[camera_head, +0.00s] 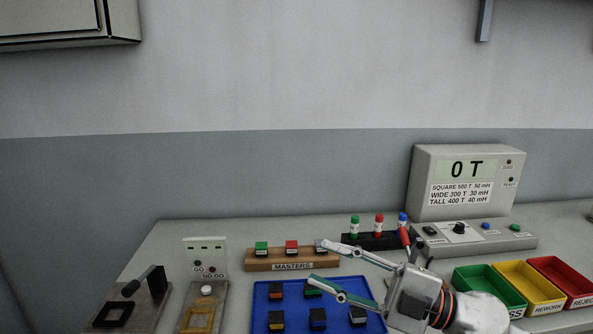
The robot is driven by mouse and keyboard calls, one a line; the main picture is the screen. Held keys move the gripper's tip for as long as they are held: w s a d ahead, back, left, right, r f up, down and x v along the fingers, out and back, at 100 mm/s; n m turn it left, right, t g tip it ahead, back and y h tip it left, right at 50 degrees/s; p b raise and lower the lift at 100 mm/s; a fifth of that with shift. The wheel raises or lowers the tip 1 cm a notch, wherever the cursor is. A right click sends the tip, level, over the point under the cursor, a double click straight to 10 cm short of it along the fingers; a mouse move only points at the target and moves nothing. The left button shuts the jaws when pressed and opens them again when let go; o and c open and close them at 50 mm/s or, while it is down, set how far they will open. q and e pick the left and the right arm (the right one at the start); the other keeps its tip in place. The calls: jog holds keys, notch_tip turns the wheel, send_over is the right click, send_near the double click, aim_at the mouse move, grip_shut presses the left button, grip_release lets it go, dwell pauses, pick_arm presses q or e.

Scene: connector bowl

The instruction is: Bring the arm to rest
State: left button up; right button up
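My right gripper (321,262) is in the camera_head view at the lower middle, its arm coming in from the lower right. Its two long fingers point left and are spread wide apart, with nothing seen between them. The upper fingertip is in front of the right end of the wooden MASTERS rack (262,266). The lower finger is over the blue tray (262,298), which holds several small dark blocks with coloured tops. I cannot tell whether either finger touches anything. My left gripper is not in view.
Behind the gripper stands a black holder (352,239) with green, red and blue-topped pieces. A grey meter (425,192) reads 0 T. Green (492,287), yellow (528,286) and red (563,279) bins are at right. A GO/NO GO gauge (205,258) and black-handled fixture (131,310) are at left.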

jog(key=w+d+f+m+t+h, duration=0.1)
jog(key=w+d+m+t+h, duration=0.3)
jog(key=d+m+t+h, duration=0.7)
jog(key=s+d+f+m+h, duration=0.1)
jog(key=d+f+m+h, duration=0.7)
jog(key=f, duration=0.3)
jog(key=s+d+f+g+h, duration=0.2)
jog(key=s+d+f+g, duration=0.35)
jog(key=s+f, duration=0.5)
jog(key=s+d+f+g+h, duration=0.3)
jog(key=s+d+f+g, duration=0.25)
jog(key=s+f, duration=0.5)
jog(key=w+a+f+m+t+y, duration=0.1)
jog(key=a+f+m+t+y, duration=0.2)
jog(key=a+f+y, duration=0.4)
jog(key=a+f, duration=0.6)
jog(key=a, duration=0.2)
jog(key=shift+a+f+t, duration=0.2)
jog(key=shift+a+t, duration=0.1)
jog(key=shift+a, duration=0.05)
